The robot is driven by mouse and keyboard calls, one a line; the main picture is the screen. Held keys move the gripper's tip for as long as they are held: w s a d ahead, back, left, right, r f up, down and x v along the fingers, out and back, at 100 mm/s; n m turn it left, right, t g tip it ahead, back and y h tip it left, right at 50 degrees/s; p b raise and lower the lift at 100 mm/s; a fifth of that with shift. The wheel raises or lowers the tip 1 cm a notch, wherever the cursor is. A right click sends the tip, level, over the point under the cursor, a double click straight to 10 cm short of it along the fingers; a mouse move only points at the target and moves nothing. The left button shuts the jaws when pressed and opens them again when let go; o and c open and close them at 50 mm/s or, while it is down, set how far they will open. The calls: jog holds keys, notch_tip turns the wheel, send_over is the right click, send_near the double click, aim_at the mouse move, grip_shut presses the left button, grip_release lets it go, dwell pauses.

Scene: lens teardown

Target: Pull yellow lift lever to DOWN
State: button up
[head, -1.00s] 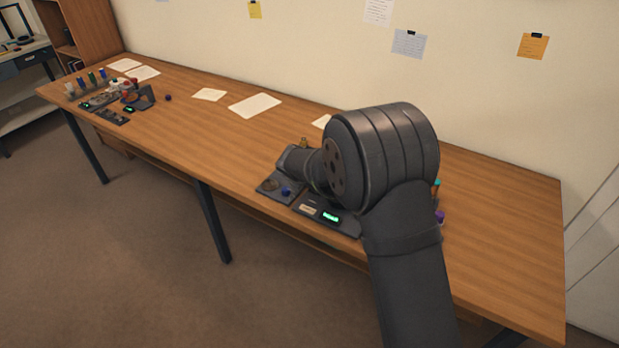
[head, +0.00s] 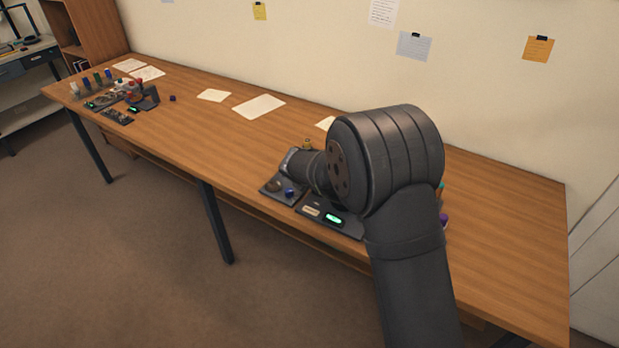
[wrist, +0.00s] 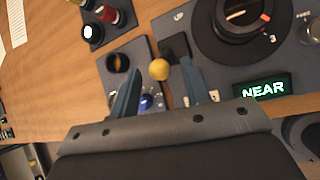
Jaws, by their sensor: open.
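The yellow lift lever shows as a round yellow knob (wrist: 159,69) in the wrist view, beside a dark square block on a grey panel. My gripper (wrist: 160,76) is open, with one blue-grey finger to the left of the knob and the other to its right. I see a gap on each side of the knob, and no clear contact. The lever's shaft and any DOWN mark cannot be made out. In the head view my own arm hides the gripper's fingers and the lever.
A large black dial (wrist: 237,30) stands right of the knob, above a lit "NEAR" display (wrist: 262,88). A blue knob (wrist: 147,102) lies close to the left finger. Papers (head: 259,107) lie on the table.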

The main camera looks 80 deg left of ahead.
jog(key=v, duration=1.7)
jog(key=shift+s+d, duration=0.1)
jog(key=x, duration=1.7)
jog(key=shift+f, duration=0.1)
jog(key=shift+w+a, duration=0.2)
jog(key=shift+a, duration=0.05)
jog(key=shift+w, duration=0.1)
jog(key=shift+w+a+r+g+h, duration=0.45)
jog(key=shift+w+a+g+h, duration=0.15)
jog(key=shift+g+h, duration=0.45)
jog(key=shift+w+a+r+m+g+h, duration=0.15)
jog(key=shift+w+a+g+h, duration=0.3)
jog(key=shift+g+h, duration=0.25)
jog(key=shift+w+a+m+g+h, duration=0.15)
jog(key=shift+w+a+g+h, duration=0.3)
jog(key=shift+g+h, duration=0.15)
dwell(0.9)
